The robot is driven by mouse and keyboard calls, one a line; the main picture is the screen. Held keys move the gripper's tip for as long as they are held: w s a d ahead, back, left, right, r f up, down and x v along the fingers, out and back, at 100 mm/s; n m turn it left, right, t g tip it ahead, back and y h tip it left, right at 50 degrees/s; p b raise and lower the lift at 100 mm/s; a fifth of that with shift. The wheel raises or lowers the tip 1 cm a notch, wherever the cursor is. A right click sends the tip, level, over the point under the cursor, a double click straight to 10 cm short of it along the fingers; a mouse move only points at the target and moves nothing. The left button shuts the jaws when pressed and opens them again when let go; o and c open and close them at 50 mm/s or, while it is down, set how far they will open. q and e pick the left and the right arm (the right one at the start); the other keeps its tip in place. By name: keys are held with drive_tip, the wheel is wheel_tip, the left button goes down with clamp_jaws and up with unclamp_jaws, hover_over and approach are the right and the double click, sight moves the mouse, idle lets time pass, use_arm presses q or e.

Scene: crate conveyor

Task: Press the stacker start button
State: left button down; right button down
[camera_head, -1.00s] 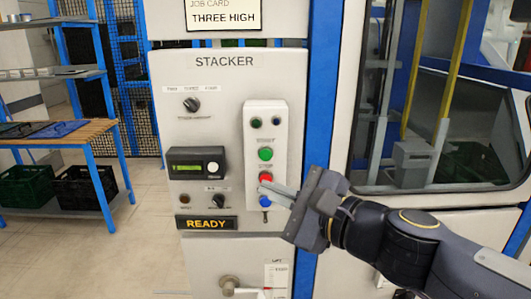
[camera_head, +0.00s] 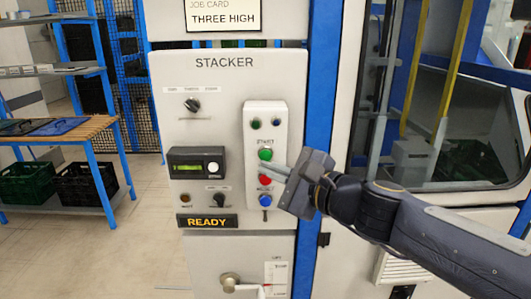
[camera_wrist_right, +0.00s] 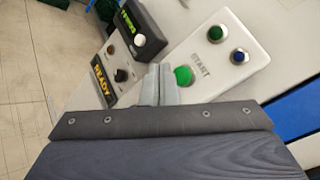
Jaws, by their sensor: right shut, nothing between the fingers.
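The stacker panel (camera_head: 220,130) faces me, with a white button box (camera_head: 279,112) on its right side. The green start button (camera_head: 265,154) sits under the START label, above a red button (camera_head: 265,179) and a blue button (camera_head: 265,200). My right gripper (camera_head: 269,175) is shut and empty, its fingertips in front of the box near the red button and just below the green one. In the right wrist view the shut fingertips (camera_wrist_right: 158,72) point just left of the green button (camera_wrist_right: 183,75). Contact cannot be told. My left gripper is not in view.
A READY display (camera_head: 207,222), a small screen unit (camera_head: 196,162) and a selector knob (camera_head: 192,105) are on the panel. A blue post (camera_head: 320,100) and a windowed machine stand right. A wooden-topped bench (camera_head: 85,135) with dark crates (camera_head: 80,185) stands left.

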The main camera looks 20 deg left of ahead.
sight(266, 156)
drive_tip(key=shift+w+a, duration=0.25)
drive_tip(key=shift+w, duration=0.55)
drive_tip(key=shift+w, duration=0.1)
idle(1.4)
drive_tip(key=shift+w+a, duration=0.15)
drive_tip(key=shift+w, duration=0.15)
